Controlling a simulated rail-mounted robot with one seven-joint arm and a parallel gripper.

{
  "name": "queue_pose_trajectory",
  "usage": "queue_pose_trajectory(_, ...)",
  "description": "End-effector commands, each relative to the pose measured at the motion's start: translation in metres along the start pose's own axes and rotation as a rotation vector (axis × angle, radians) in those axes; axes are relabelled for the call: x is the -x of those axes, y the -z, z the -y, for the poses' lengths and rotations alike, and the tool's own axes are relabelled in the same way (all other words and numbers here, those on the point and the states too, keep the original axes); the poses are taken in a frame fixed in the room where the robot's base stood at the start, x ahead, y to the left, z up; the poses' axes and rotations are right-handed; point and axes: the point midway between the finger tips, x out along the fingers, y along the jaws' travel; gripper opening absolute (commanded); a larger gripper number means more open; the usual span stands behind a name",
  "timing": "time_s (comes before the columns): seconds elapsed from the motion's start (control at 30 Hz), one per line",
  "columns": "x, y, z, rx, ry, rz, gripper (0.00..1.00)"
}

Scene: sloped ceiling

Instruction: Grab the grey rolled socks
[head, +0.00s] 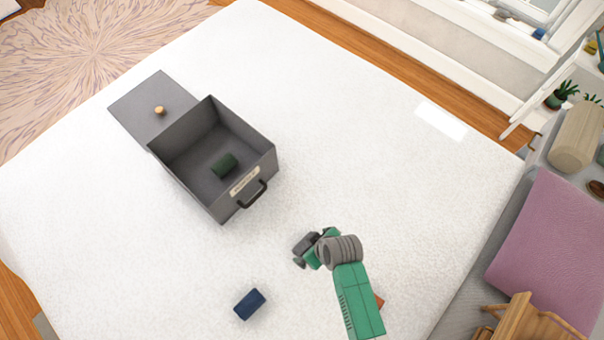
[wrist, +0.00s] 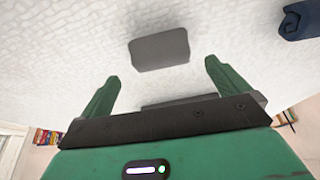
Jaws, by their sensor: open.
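The grey rolled socks (wrist: 160,48) lie on the white quilted surface in the wrist view, ahead of my gripper (wrist: 162,72). My gripper's two green fingers are spread apart, and the socks appear centred between their lines, just beyond the tips. The fingers do not appear to touch the socks. In the head view my gripper (head: 304,250) is low over the white surface, right of and below the grey box. There the socks are mostly hidden or hard to tell from the gripper's dark parts.
An open grey box (head: 190,186) with a black handle holds dark green rolled socks (head: 224,165). Its lid (head: 140,100) with a wooden knob lies behind it. Blue rolled socks (head: 249,304) lie at lower left, also in the wrist view (wrist: 300,20). An orange item (head: 379,300) is partly behind my arm.

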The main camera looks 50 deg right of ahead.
Motion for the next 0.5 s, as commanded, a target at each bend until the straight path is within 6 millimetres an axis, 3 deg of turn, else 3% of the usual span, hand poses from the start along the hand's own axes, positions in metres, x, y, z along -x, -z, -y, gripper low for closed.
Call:
queue_pose_trajectory(0.07,-0.013,0.0,0.0,0.0,0.0,0.0,1.0)
queue_pose_trajectory(0.2,-0.019,0.001,0.0,0.001,-0.001,-0.001,1.0)
queue_pose_trajectory(0.5,-0.065,0.0,0.002,0.001,-0.001,-0.001,1.0)
